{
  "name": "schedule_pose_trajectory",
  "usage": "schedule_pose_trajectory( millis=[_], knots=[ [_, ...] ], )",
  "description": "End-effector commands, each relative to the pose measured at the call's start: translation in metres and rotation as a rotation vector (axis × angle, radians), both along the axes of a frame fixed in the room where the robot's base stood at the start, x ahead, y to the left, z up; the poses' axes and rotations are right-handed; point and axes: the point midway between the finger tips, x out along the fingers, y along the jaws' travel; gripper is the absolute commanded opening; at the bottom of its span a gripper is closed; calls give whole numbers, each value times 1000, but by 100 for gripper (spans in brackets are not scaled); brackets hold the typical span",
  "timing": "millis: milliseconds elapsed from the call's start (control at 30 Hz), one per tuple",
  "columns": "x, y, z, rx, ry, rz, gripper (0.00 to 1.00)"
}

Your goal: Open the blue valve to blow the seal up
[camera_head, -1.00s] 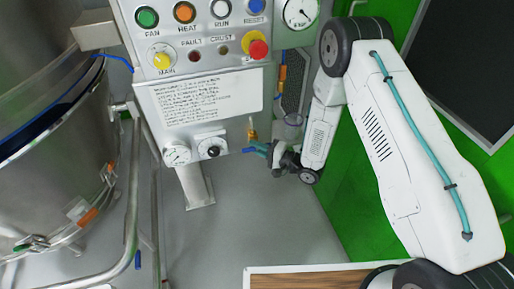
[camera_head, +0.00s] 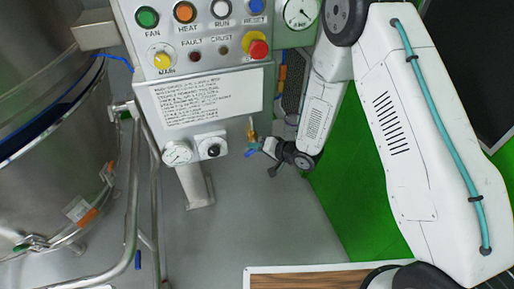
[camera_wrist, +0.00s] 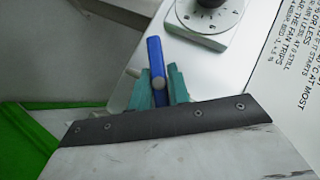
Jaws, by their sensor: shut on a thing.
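The blue valve handle (camera_head: 250,153) sits below a brass fitting (camera_head: 252,133) at the right edge of the control panel. My gripper (camera_head: 262,149) reaches it from the right. In the wrist view, the two teal fingers of my gripper (camera_wrist: 160,90) are shut on the blue valve handle (camera_wrist: 155,55), one on each side. The handle's far end sticks out beyond the fingertips, and a round grey pin shows on it. The valve body is hidden in the wrist view.
The control panel (camera_head: 205,75) carries buttons, a red knob and a printed notice (camera_head: 210,100). A small gauge (camera_head: 177,152) and a black dial (camera_head: 212,148) sit below. A steel vessel (camera_head: 45,150) with a rail stands left.

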Motion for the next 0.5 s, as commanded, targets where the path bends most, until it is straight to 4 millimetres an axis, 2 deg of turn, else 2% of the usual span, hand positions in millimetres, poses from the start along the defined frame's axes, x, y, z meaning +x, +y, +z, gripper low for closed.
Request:
schedule_pose_trajectory(
  millis=[500],
  knots=[
    [-1,1,0,-469,-132,1,0]
  ],
)
